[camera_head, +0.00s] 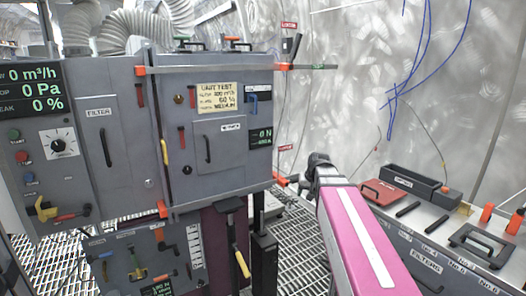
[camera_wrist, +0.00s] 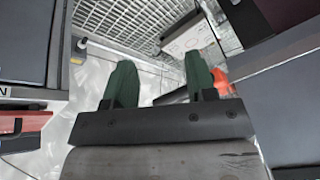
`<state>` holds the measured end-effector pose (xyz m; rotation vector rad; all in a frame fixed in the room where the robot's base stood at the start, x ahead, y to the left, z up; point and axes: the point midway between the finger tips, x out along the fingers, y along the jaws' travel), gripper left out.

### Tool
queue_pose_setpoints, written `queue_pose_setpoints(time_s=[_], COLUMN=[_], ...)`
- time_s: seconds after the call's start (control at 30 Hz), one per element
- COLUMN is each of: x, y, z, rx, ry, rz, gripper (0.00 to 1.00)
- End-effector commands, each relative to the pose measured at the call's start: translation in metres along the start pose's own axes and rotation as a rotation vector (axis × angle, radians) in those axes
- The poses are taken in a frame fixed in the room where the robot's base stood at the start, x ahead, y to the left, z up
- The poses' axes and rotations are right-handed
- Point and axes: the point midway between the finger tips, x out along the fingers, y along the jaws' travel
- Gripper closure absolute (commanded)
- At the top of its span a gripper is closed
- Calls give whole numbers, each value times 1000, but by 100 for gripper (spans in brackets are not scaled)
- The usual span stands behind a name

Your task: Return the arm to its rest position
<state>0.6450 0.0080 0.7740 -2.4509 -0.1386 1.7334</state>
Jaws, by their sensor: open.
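My arm, with a magenta link, reaches up from the bottom of the head view, right of centre. Its dark end (camera_head: 320,165) is beside the right edge of the grey filter cabinet (camera_head: 215,100). The fingers cannot be made out in the head view. In the wrist view my gripper (camera_wrist: 158,82) shows two green fingers spread apart, with nothing between them. Part of an orange-red piece (camera_wrist: 180,95) shows behind the right finger; I cannot tell whether it touches.
A workbench (camera_head: 435,235) with a red lidded box (camera_head: 386,192), a dark tray (camera_head: 420,182) and black handles stands at the right. Blue cables (camera_head: 395,95) hang before the shiny wall. Floor grating (camera_head: 300,225) shows between cabinet and bench. The cabinet has projecting handles and orange-tipped bars.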

Motion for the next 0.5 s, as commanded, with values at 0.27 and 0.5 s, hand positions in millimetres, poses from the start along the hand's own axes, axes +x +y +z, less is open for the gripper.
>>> queue_pose_setpoints(time_s=[0.27, 0.5], x=[67, 108], y=[18, 32], z=[94, 172], rx=[-7, -19], ry=[-142, -255], rz=[67, 123], gripper=[49, 49])
